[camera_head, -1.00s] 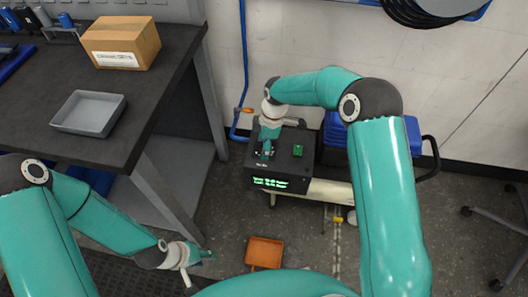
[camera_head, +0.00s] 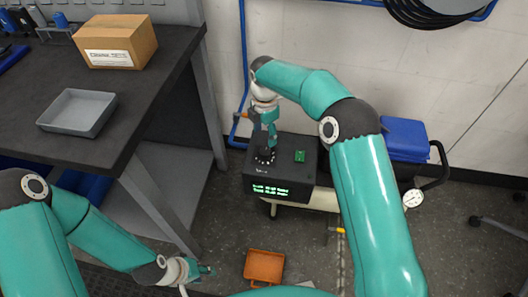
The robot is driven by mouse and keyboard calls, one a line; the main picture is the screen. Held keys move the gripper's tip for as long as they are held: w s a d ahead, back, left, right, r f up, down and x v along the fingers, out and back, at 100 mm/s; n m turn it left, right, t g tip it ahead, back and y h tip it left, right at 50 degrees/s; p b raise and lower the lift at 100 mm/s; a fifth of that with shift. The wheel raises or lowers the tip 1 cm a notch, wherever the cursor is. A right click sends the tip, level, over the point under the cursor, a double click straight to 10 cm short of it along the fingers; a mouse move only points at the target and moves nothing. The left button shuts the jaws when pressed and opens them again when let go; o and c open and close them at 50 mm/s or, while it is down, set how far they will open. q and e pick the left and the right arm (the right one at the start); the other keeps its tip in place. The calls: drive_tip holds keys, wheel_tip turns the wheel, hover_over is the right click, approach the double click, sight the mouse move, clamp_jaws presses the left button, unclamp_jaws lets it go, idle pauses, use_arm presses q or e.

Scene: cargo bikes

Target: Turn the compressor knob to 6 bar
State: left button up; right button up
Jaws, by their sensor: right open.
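The compressor (camera_head: 297,190) stands on the floor by the wall, with a black control box on top. The box carries a green display (camera_head: 270,190) with text too small to read and a green switch (camera_head: 300,156). The knob (camera_head: 264,157) is on the box's top at the left, with pale marks around it. My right gripper (camera_head: 265,143) points down just above the knob, open; whether its fingers touch the knob cannot be told. My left gripper (camera_head: 205,270) hangs low at the lower left, away from the compressor, its fingers small and partly hidden.
A dark workbench (camera_head: 120,140) on the left holds a cardboard box (camera_head: 117,42) and a grey tray (camera_head: 78,112). An orange tray (camera_head: 264,266) lies on the floor. A gauge (camera_head: 413,198) shows at right.

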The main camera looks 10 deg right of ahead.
sight(265, 151)
wheel_tip(265, 151, down, 9)
drive_tip(key=shift+f+b, duration=0.1)
drive_tip(key=shift+b, duration=0.3)
drive_tip(key=c, duration=0.9)
drive_tip(key=shift+a, duration=0.2)
drive_tip(key=shift+c, duration=1.2)
drive_tip(key=shift+d, duration=0.2)
